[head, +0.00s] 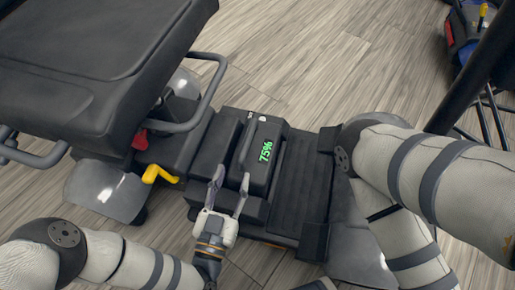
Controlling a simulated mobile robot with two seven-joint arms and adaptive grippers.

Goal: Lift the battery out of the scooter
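The battery (266,146) is a dark box with a green 75% display on top and a raised handle (243,144) along its left side. It sits in the middle of the scooter (302,180), between the seat and the footboard. My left gripper (231,177) comes in from below, its two fingers spread apart at the near end of the battery. The right fingertip is close to the near end of the handle; I cannot tell whether it touches.
The black scooter seat (95,55) with its grey armrests fills the upper left. A yellow lever (160,174) and a red part (140,139) lie below it. A black tiller post (480,70) rises at the right. Another scooter (466,30) stands at the upper right. Wood floor (310,55) is clear behind.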

